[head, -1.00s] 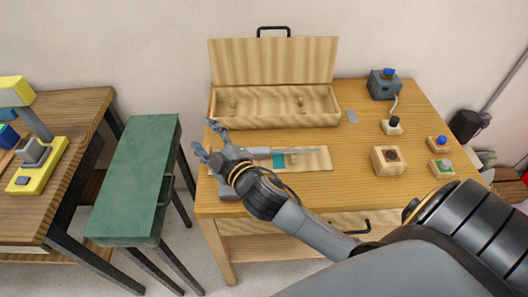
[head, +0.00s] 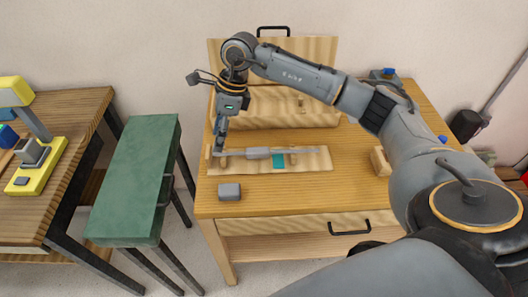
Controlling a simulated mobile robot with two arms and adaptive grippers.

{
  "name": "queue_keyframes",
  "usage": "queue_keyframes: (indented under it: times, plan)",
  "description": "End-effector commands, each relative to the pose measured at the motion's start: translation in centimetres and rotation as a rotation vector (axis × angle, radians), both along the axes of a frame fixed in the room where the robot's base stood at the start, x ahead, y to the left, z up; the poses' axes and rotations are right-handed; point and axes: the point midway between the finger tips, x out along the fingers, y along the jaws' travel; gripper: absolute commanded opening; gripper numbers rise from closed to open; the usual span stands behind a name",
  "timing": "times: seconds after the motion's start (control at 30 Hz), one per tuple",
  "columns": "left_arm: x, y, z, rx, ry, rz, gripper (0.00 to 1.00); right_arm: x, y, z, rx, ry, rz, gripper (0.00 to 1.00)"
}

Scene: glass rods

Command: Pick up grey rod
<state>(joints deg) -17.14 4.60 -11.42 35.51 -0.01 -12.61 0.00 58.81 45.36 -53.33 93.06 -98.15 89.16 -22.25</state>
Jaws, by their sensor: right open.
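The grey rod (head: 258,153) lies lengthwise across small wooden supports on a flat wooden board (head: 318,163) on the table. It has a thicker part near its middle and a thin part to the right. My right gripper (head: 219,150) points down at the rod's left end, fingers open. The fingers cover part of that end, and I cannot tell whether they touch it. My left gripper is not in view.
Behind the board stands an open wooden box (head: 275,110) with its lid up, partly behind my right arm. A teal patch (head: 279,161) is on the board. A small grey block (head: 229,192) sits in front.

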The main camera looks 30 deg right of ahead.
Motion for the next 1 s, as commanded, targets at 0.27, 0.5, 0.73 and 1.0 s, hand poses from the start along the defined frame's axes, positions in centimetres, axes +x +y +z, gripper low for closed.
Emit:
queue_keyframes:
  times: [0.27, 0.5, 0.73, 1.0]
  plan:
    - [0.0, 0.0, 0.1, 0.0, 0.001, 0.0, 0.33, 0.1, -9.9, 2.1, -0.327, 0.06, -0.057, 0.53]
    - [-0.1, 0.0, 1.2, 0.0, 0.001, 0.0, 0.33, -0.1, -10.2, -1.5, -0.336, 0.069, -0.06, 0.53]
    - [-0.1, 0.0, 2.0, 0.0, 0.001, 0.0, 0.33, 0.0, -10.1, -5.3, -0.333, 0.065, -0.059, 0.53]
    - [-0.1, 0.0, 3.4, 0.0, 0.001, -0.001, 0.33, -0.5, -10.3, -7.4, -0.335, 0.067, -0.059, 0.53]
